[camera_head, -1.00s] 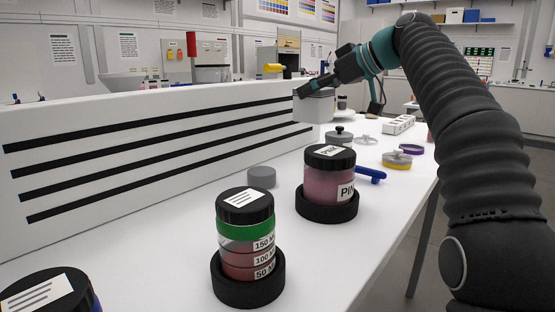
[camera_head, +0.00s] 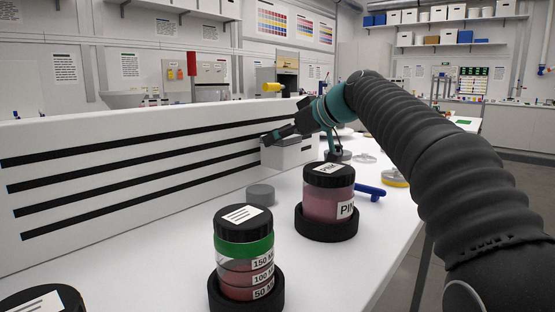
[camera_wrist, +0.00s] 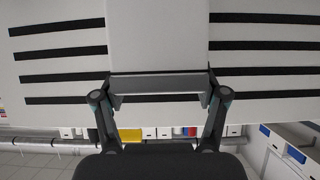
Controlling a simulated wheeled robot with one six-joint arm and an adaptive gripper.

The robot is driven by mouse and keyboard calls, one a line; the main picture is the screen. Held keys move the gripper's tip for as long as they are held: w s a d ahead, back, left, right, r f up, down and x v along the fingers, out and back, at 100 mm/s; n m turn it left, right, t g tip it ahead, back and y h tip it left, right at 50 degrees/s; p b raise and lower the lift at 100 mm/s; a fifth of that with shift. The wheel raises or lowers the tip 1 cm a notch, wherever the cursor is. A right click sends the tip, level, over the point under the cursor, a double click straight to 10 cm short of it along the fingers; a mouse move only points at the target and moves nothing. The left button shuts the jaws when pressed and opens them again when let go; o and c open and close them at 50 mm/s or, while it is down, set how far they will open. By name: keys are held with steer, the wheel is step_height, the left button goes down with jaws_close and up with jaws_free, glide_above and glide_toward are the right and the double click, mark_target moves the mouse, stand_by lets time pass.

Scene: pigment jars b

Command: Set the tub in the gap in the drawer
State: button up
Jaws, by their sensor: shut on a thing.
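The tub, a pale grey box (camera_head: 288,157), is in my gripper (camera_head: 272,136), beside the far part of a white black-striped panel (camera_head: 130,160). It looks low over the white table, but I cannot tell whether it touches it. In the wrist view the two fingers of my gripper (camera_wrist: 161,84) stand wide apart, with a pale body (camera_wrist: 158,35) between them that covers the middle of the stripes. I cannot make out the drawer or its gap for sure.
A pink jar (camera_head: 327,205) and a green-banded jar (camera_head: 246,250) stand in black rings on the table. A grey cap (camera_head: 260,194) and a blue tool (camera_head: 370,191) lie near them. Another dark-lidded jar (camera_head: 45,302) shows at bottom left.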

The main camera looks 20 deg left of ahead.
mark_target(279, 156)
steer(key=shift+s+a+f, duration=0.2)
steer(key=shift+a+f, duration=0.15)
steer(key=shift+f+b, duration=0.45)
steer(key=shift+f, duration=1.4)
steer(key=shift+f, duration=0.25)
steer(key=o, duration=1.2)
steer(key=shift+r, duration=0.1)
steer(key=shift+o, duration=0.4)
steer(key=shift+r, duration=0.1)
